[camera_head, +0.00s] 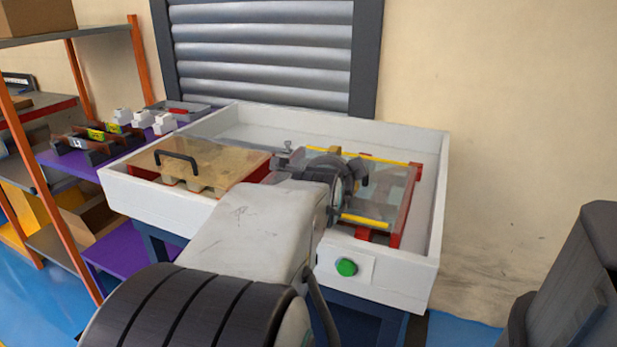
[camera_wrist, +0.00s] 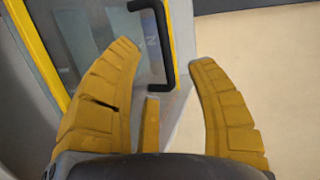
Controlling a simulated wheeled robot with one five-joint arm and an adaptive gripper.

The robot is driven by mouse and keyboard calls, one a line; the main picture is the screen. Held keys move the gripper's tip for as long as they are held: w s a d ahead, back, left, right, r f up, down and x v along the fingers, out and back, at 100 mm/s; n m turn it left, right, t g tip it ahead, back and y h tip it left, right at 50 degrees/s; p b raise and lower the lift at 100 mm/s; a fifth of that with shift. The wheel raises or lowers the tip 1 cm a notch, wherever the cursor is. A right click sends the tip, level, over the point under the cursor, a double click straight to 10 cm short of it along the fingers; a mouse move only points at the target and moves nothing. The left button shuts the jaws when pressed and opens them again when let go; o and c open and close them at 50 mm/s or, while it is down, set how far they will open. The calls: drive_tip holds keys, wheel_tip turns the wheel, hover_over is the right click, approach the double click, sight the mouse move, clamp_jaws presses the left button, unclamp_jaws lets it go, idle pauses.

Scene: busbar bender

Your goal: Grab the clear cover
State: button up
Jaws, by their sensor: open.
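The clear cover (camera_head: 388,190) is a see-through panel with yellow edge strips, on the right part of the white machine box. In the wrist view the clear cover (camera_wrist: 100,40) fills the upper left, with a yellow edge and a black bar handle (camera_wrist: 167,45). My gripper (camera_wrist: 165,55) is open, with yellow ribbed fingers. The handle appears in the gap between the fingertips; I cannot tell how close they are in depth, and neither finger is shut on it. In the head view my arm hides most of the gripper and part of the cover.
The white machine box (camera_head: 434,235) has a green button (camera_head: 346,267) on its front. A wooden-looking lid (camera_head: 215,160) with a black handle covers its left part. A shelf rack (camera_head: 30,160) stands at left. A dark object (camera_head: 575,280) stands at the lower right.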

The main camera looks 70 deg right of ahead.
drive_tip(key=shift+b+x, duration=0.8)
drive_tip(key=shift+x, duration=0.55)
drive_tip(key=b+x, duration=0.3)
drive_tip(key=shift+s+f, duration=0.1)
drive_tip(key=shift+r+x, duration=0.2)
drive_tip(key=shift+x, duration=0.75)
clamp_jaws()
